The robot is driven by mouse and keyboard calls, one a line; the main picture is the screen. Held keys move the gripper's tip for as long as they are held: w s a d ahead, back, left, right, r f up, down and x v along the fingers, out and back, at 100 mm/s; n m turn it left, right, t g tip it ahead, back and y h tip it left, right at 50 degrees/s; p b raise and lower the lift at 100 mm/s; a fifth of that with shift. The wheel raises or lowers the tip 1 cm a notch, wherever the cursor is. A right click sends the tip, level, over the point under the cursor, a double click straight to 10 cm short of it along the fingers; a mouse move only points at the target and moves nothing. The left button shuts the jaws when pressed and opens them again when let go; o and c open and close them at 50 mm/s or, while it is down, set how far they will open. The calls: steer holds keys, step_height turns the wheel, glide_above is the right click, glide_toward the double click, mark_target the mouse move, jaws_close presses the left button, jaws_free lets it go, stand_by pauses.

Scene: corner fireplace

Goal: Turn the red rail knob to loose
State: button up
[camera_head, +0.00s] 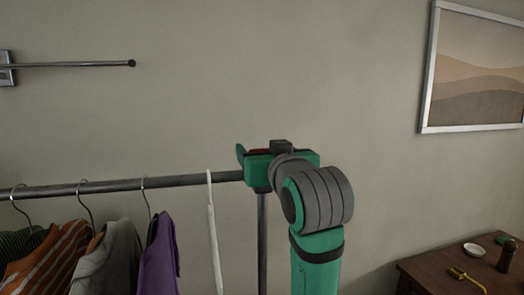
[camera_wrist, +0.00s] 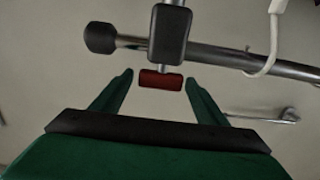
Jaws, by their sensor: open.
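The red rail knob (camera_wrist: 161,80) is a short red bar on a thin metal stem below a black block (camera_wrist: 170,35) on the grey clothes rail (camera_wrist: 220,57). My gripper (camera_wrist: 158,79) is open, with one green finger to the left of the knob and one to the right. A gap shows on both sides, so the fingers appear not to touch it. In the head view my gripper (camera_head: 250,160) is at the right end of the rail (camera_head: 115,186), and only a sliver of red shows behind it.
Several garments, such as a purple one (camera_head: 161,255), hang on the left. A white hanger (camera_head: 214,235) hangs close to my arm. A metal bar (camera_head: 75,65) is on the wall. A wooden table (camera_head: 430,272) with small items stands at lower right.

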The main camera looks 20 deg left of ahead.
steer(key=c, duration=1.1)
steer(key=shift+o, duration=0.2)
steer(key=shift+d+n+g+y, duration=0.1)
steer(key=shift+n+g+y, duration=0.2)
steer(key=shift+y, duration=0.1)
steer(key=n+g+y, duration=0.2)
steer(key=g+y, duration=0.1)
steer(key=shift+w+n, duration=0.1)
steer(key=shift+n, duration=0.3)
steer(key=n+g+y, duration=0.2)
steer(key=g, duration=0.1)
steer(key=n+g+y, duration=0.1)
steer(key=n+g, duration=0.2)
steer(key=g, duration=0.1)
steer(key=shift+g+y, duration=0.3)
steer(key=shift+y, duration=0.1)
steer(key=n+g, duration=0.2)
steer(key=g, duration=0.1)
steer(key=n+g, duration=0.3)
steer(key=g, duration=0.1)
steer(key=shift+r, duration=0.1)
steer(key=shift+n+g+h, duration=0.5)
steer(key=shift+n+g, duration=0.45)
steer(key=shift+g, duration=0.5)
steer(key=shift+n+g+h, duration=0.5)
steer(key=shift+n+g, duration=0.45)
steer(key=shift+g, duration=0.5)
steer(key=shift+n+g+h, duration=0.4)
steer(key=shift+n+g, duration=0.1)
steer(key=shift+g, duration=0.2)
